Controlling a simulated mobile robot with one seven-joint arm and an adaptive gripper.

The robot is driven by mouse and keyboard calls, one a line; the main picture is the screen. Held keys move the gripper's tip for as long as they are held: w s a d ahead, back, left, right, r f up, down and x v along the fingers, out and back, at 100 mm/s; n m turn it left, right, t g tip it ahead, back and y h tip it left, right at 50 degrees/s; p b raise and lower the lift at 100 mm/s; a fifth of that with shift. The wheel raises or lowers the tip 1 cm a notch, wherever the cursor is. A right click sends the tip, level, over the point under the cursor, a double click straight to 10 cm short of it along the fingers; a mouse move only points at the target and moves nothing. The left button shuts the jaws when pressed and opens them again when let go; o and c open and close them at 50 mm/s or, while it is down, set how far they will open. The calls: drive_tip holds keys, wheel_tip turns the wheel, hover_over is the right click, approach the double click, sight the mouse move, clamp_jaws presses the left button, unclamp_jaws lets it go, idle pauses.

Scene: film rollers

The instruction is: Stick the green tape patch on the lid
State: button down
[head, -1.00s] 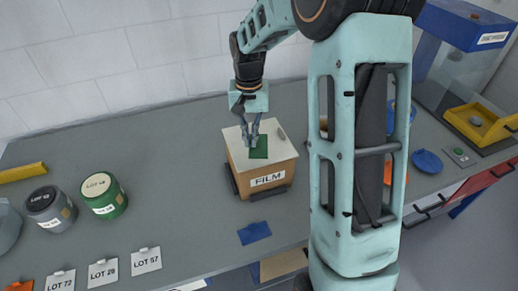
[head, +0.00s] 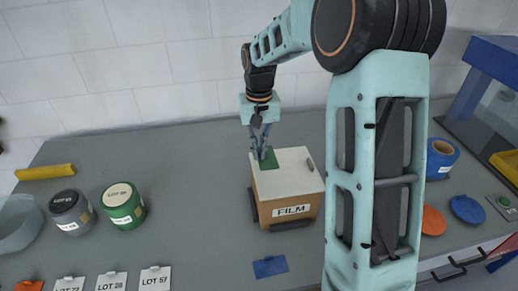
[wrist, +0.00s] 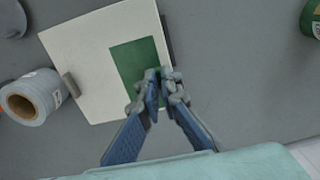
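The green tape patch (head: 268,159) is at the back left part of the lid in the head view. It also shows over the lid in the wrist view (wrist: 134,62). The pale lid (head: 295,172) tops the brown FILM box (head: 289,211) and has a small grey handle near its right edge. My gripper (head: 261,157) points down over the lid, its fingers close together and shut on the patch's edge. In the wrist view my fingertips (wrist: 160,75) overlap the patch. Whether the patch touches the lid or is just above it is hard to tell.
A green can (head: 123,206) and a dark grey can (head: 71,211) stand to the left, behind several LOT cards. A blue patch (head: 269,266) lies in front of the box. A blue roll (head: 440,158) and orange and blue discs are on the right.

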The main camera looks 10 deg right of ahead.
sight(259, 174)
drive_tip(key=shift+f+b, duration=1.75)
drive_tip(key=shift+f, duration=1.2)
drive_tip(key=shift+f, duration=0.5)
drive_tip(key=c, duration=1.5)
unclamp_jaws()
drive_tip(key=shift+o, duration=0.2)
drive_tip(key=shift+r, duration=0.2)
drive_tip(key=shift+r+p, duration=2.35)
drive_tip(key=shift+r, duration=1.05)
